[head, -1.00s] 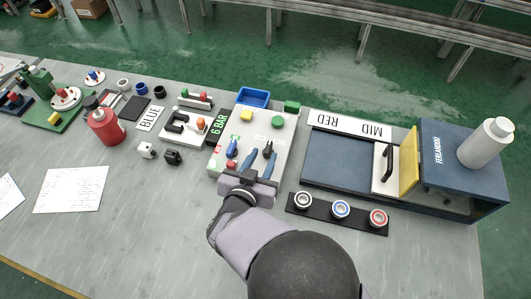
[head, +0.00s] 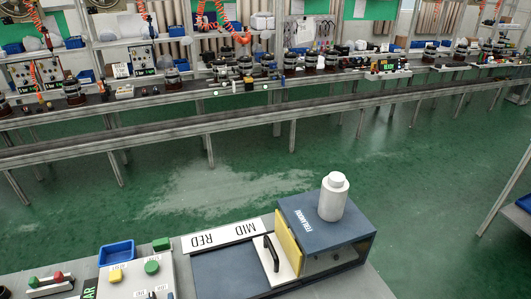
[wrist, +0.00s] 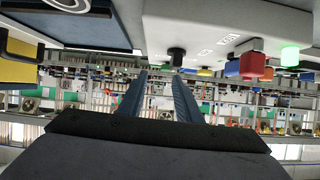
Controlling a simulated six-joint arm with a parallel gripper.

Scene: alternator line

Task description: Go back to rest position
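My gripper (wrist: 160,76) shows in the wrist view with two blue fingers apart and nothing seen between them. A pale control panel (wrist: 215,18) with coloured buttons fills the top of that view, beyond the fingertips. In the head view the panel (head: 133,280) is cut off at the bottom left, with a green button (head: 152,267) and a yellow button (head: 115,274). My gripper is out of the head view.
A blue machine (head: 325,228) with a white cylinder (head: 333,197) and a yellow plate (head: 288,242) stands on the grey bench. A blue bin (head: 117,252) sits at the panel's back. Green floor (head: 230,185) separates this bench from a long rail (head: 250,121) and cluttered workstations.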

